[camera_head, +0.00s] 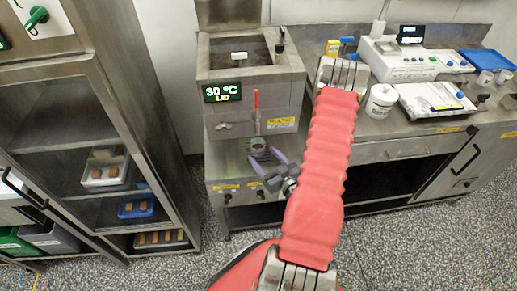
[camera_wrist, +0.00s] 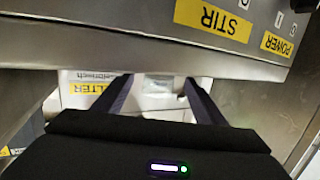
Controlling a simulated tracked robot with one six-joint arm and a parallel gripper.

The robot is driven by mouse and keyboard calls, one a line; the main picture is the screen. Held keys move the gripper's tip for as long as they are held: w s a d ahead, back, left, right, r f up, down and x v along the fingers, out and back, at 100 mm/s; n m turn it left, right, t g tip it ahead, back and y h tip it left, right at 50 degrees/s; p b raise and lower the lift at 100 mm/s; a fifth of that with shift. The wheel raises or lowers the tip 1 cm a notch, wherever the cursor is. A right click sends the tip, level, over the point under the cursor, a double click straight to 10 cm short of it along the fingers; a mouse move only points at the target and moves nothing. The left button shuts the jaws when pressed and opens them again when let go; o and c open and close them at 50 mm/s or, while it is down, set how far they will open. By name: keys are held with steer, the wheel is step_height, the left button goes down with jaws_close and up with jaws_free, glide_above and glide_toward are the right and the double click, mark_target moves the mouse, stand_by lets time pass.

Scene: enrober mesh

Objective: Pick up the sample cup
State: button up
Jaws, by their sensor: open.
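A small grey cup-like cylinder (camera_head: 258,146), which looks like the sample cup, stands on the ledge below the red-handled tap of the steel tank. My gripper (camera_head: 265,157) is in front of it, with its two dark purple fingers apart, pointing toward the cylinder. In the wrist view the open fingers (camera_wrist: 158,84) reach forward beneath the panel edge. A pale, blurred shape (camera_wrist: 162,84) shows between their tips; I cannot tell whether it is the cup or whether the fingers touch it.
A STIR label (camera_wrist: 230,25) is on the panel close above the fingers. A white jar (camera_head: 380,101) and instruments stand on the right counter. A shelf rack (camera_head: 75,190) is at left.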

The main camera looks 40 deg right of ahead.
mark_target(262, 153)
steer(key=shift+w, duration=0.1)
steer(key=shift+x, duration=2.5)
steer(key=shift+r, duration=0.15)
steer(key=c, duration=1.1)
steer(key=shift+r, duration=0.1)
steer(key=shift+c, duration=0.4)
steer(key=shift+r, duration=1.65)
steer(key=f+v, duration=0.2)
steer(key=v, duration=1.5)
steer(key=shift+s+f, duration=0.4)
steer(key=shift+s, duration=0.2)
